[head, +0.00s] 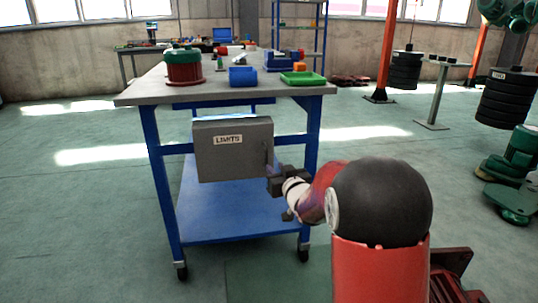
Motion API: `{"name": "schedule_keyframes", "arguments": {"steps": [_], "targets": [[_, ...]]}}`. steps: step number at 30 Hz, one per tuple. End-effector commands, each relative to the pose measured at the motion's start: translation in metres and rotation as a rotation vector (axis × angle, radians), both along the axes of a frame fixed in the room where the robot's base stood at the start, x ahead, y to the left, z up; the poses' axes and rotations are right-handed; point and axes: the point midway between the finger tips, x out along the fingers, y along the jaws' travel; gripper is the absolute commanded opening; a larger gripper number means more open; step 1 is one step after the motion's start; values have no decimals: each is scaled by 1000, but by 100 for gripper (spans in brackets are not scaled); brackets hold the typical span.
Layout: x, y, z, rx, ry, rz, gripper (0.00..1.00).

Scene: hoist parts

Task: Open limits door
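The grey limits box (228,165) with a white "LIMITS" label (228,139) hangs at the end of the blue-legged workbench, below its top. Its front door looks closed. A thin upright handle (267,152) shows near the door's right edge. My gripper (272,172) is at the lower right of the door, by the handle. It is dark and small here, and its fingers overlap the box edge. I cannot tell whether they touch or hold the handle, or whether they are apart.
The workbench (140,92) carries a green and red part, blue bins (243,76) and a green tray (303,78). Its blue lower shelf (215,225) lies under the box. Floor to the left is clear. Black weight stacks and green machinery (518,155) stand at the right.

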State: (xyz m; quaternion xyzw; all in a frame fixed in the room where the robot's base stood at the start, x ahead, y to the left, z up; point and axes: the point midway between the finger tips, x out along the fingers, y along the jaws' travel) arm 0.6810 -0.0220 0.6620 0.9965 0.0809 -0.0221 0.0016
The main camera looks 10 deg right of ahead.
Motion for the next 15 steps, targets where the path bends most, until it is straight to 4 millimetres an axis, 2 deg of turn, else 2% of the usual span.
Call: {"name": "schedule_keyframes", "arguments": {"steps": [2, 8, 15], "targets": [[7, 3, -8, 6, -25, 24, 26], [24, 8, -8, 12, -44, 37, 26], [63, 15, -8, 12, -43, 36, 26]]}}
